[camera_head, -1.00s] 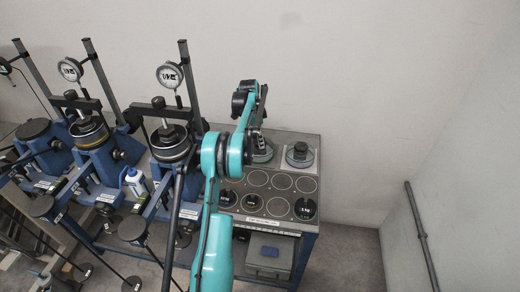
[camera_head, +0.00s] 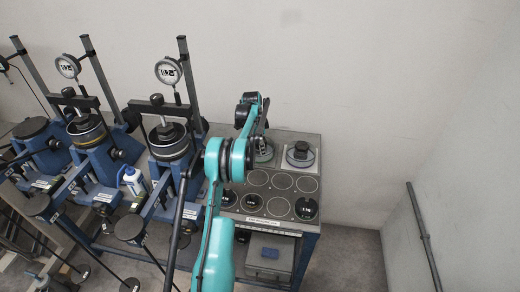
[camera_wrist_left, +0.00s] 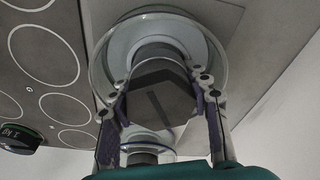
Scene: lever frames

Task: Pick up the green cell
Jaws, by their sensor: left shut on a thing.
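The cell in my grip (camera_head: 265,155) is at the back of the bench top, partly hidden by my left arm. It has a pale, faintly greenish round rim. In the left wrist view the cell (camera_wrist_left: 104,68) shows a clear round rim and a dark knob (camera_wrist_left: 160,97). My left gripper (camera_head: 262,138) reaches down over it. In the left wrist view the gripper's purple-padded fingers (camera_wrist_left: 162,88) are shut on the knob from both sides. I cannot tell whether the cell's base is off the bench. My right gripper is not in view.
Another cell with a dark knob (camera_head: 300,153) stands close by on the right. The bench top (camera_head: 270,222) has several marked circles and black discs (camera_head: 305,208) in front. Blue lever frames (camera_head: 170,150) with dials stand on the left. Walls are behind and right.

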